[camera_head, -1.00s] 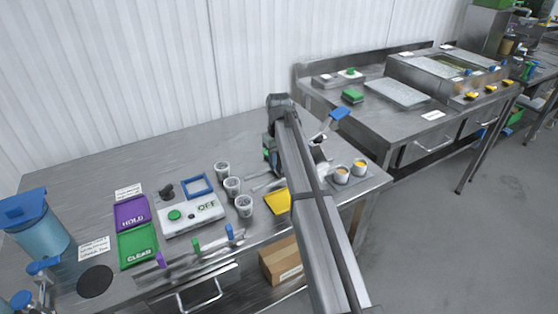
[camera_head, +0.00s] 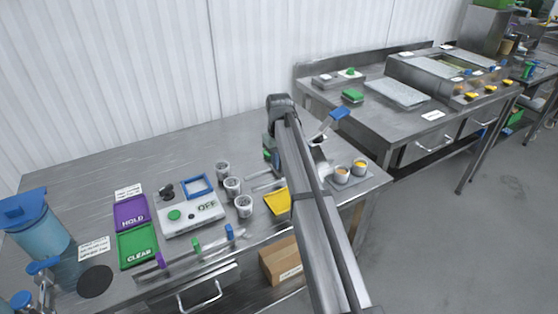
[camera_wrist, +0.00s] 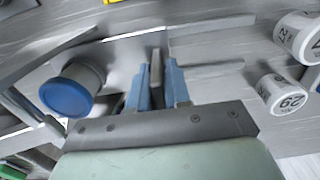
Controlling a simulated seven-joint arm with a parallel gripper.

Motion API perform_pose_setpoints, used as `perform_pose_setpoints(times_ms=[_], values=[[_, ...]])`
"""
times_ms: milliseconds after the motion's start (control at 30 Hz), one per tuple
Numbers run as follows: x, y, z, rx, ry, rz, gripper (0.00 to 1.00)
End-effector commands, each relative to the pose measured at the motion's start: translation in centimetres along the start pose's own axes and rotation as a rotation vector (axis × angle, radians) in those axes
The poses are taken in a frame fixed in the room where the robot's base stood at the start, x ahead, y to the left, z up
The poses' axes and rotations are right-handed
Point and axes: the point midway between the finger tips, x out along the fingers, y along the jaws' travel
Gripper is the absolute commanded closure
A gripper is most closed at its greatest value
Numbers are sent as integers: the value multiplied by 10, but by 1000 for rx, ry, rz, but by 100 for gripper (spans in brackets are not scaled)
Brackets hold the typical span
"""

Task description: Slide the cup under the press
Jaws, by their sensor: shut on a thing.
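My gripper (camera_wrist: 157,82) shows in the wrist view with its two blue fingers closed on a thin grey upright piece (camera_wrist: 156,68). I cannot tell what this piece belongs to. In the head view my arm hides the gripper and what it holds. A press-like device with a blue lever handle (camera_head: 340,113) stands just right of my arm, its lower part largely hidden. A round blue-topped part (camera_wrist: 68,95) is left of the fingers in the wrist view. Three white cups (camera_head: 222,170) (camera_head: 232,187) (camera_head: 244,206) stand in a row left of my arm.
Two cups with orange contents (camera_head: 341,175) (camera_head: 360,168) stand near the table's right end. A yellow piece (camera_head: 277,202) lies beside my arm. Numbered cups (camera_wrist: 287,95) are at the wrist view's right. A control box (camera_head: 190,215) and trays fill the left.

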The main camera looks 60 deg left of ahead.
Motion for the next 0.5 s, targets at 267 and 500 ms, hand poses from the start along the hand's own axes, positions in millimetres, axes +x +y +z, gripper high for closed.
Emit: perform_pose_setpoints(times_ms=[267,500], values=[[0,11,-1,2,0,0,100],[0,47,-1,2,0,0,100]])
